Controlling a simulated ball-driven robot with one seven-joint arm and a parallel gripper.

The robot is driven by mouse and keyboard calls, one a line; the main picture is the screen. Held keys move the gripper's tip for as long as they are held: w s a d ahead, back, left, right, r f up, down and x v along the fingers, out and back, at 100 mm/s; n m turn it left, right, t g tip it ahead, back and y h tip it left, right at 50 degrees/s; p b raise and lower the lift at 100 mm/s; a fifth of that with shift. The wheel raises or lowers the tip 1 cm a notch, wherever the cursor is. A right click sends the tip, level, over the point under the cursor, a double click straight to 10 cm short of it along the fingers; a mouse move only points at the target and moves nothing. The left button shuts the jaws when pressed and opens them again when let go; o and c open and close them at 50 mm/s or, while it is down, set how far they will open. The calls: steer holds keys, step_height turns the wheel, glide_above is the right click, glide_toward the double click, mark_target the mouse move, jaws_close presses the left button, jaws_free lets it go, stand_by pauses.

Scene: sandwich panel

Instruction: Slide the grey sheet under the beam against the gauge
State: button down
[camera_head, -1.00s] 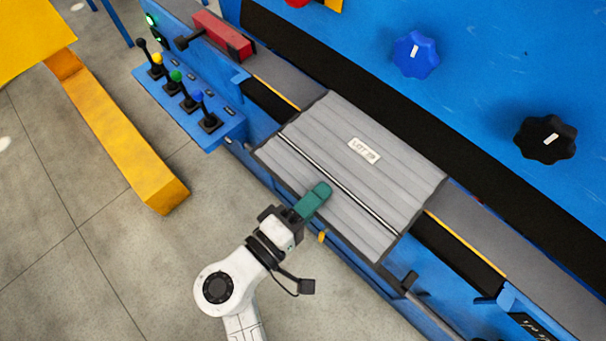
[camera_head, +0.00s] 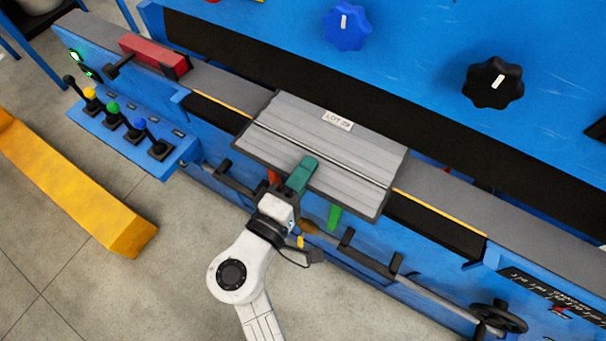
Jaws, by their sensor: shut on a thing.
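The grey ribbed sheet (camera_head: 350,160) with a "LOT 29" label lies across the machine's bed, its far edge near the black strip under the blue beam (camera_head: 400,70). My gripper (camera_head: 302,174) is at the sheet's near edge, shut on a green grip piece that overlaps the sheet. I cannot tell whether the green piece is part of the gripper fingers or a separate clamp. The red block (camera_head: 153,55), which may be the gauge, sits on the bed to the left, apart from the sheet.
A blue panel with several levers (camera_head: 125,125) juts out at left. A yellow bar (camera_head: 80,195) lies at lower left. A rail with brackets (camera_head: 375,262) and a black handwheel (camera_head: 498,317) run along the front. A blue knob (camera_head: 347,27) and black knob (camera_head: 493,83) are on the beam.

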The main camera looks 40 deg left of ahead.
steer(key=shift+w+f, duration=0.1)
steer(key=shift+f, duration=0.5)
steer(key=c, duration=1.3)
jaws_free()
steer(key=shift+d+f, duration=0.1)
steer(key=shift+o, duration=0.9)
steer(key=shift+s+f, duration=0.1)
steer(key=shift+s, duration=0.25)
steer(key=shift+o, duration=0.3)
steer(key=r+v, duration=0.1)
steer(key=v, duration=0.9)
steer(key=shift+r, duration=0.2)
steer(key=shift+s, duration=0.15)
